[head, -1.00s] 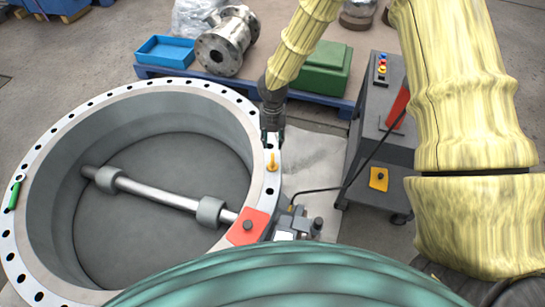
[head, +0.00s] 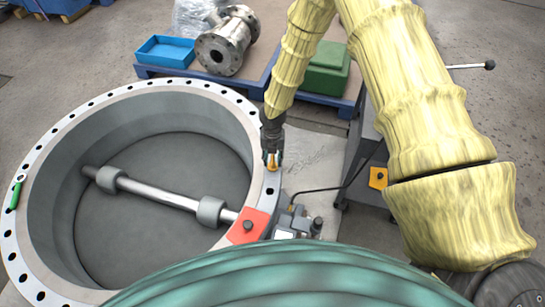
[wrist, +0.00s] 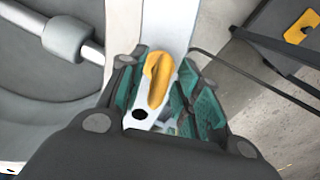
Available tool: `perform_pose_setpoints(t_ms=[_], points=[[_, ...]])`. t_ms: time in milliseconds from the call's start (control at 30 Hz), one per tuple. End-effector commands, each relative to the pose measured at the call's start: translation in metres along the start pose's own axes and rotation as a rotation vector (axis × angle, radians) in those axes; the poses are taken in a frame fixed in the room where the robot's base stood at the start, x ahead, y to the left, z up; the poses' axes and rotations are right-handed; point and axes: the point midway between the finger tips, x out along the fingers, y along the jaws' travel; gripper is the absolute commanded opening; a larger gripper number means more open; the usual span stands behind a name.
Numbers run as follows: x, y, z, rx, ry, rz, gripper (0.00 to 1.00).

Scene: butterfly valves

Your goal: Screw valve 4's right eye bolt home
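The large round valve body (head: 78,113) lies with its flange ring facing up. A yellow-orange eye bolt (head: 272,167) stands on the right side of the flange. In the wrist view the eye bolt (wrist: 158,78) shows its yellow eye between my two green-padded fingers, close to a dark bolt hole. My gripper (head: 271,155) points down over it, one finger on each side. In the wrist view my gripper (wrist: 160,92) looks open, with pale flange showing beside the eye. The bolt's shank is hidden, and I cannot see a valve number.
A green eye bolt (head: 15,192) is on the flange's left side. A red plate (head: 247,227) and a grey fitting (head: 297,222) sit at the lower right rim. A dark cart (head: 362,165) with a cable stands right.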

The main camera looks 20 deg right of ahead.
Motion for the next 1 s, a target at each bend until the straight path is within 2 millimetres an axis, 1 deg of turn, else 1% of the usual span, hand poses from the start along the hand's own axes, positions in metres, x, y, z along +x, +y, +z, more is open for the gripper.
perform_pose_setpoints(t_ms=[267, 367, 400, 467, 767, 1000], points=[[0.0010, 0.0001, 0.0001, 0.000, 0.000, 0.000, 0.33], [0.0009, 0.0001, 0.0001, 0.000, 0.000, 0.000, 0.17], [0.0009, 0.0001, 0.0001, 0.000, 0.000, 0.000, 0.10], [0.0009, 0.0001, 0.0001, 0.000, 0.000, 0.000, 0.00], [0.0007, 0.0000, 0.0000, 0.010, 0.000, 0.000, 0.00], [0.0004, -0.0003, -0.0002, 0.094, 0.001, 0.000, 0.00]])
